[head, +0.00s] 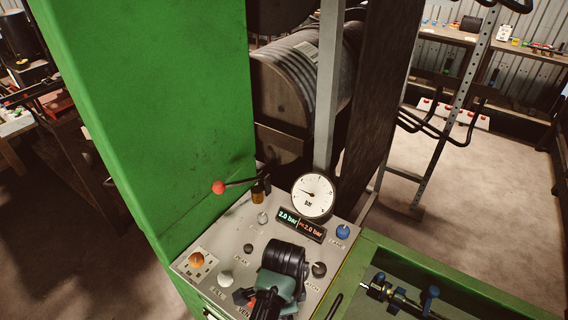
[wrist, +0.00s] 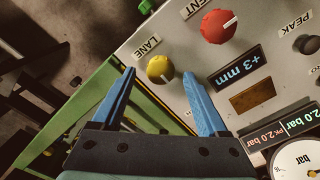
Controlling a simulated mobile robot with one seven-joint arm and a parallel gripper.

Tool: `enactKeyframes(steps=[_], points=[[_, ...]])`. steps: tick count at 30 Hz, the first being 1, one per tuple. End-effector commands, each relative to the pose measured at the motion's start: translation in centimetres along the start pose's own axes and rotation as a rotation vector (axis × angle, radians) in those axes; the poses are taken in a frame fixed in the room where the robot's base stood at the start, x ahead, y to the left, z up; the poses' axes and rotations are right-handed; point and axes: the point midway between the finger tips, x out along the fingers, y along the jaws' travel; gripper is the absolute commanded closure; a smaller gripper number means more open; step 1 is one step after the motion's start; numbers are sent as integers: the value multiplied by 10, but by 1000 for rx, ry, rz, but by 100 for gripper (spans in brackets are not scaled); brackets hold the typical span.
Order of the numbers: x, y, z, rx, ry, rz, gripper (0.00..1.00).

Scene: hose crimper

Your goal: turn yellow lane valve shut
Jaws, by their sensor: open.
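The yellow lane knob (wrist: 160,69) shows in the wrist view on the pale panel, beside a "LANE" label. A pale pointer line on it runs toward the lower right. My gripper (wrist: 159,73) is open, with one blue finger on each side of the knob in the picture. In the head view my arm hides the yellow knob.
A red vent knob (wrist: 219,26) and a +3 mm display (wrist: 238,68) sit right of the right finger. A green knob (wrist: 147,6) is above. In the head view the panel also carries a gauge (head: 313,194), a red-balled lever (head: 219,187) and a blue knob (head: 343,231).

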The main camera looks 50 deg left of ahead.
Motion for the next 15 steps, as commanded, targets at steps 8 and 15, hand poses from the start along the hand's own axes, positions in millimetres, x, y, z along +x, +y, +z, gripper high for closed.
enactKeyframes(steps=[8, 15], points=[[21, 0, 0, 1, 0, -1, 23], [22, 0, 0, 1, 1, -1, 23]])
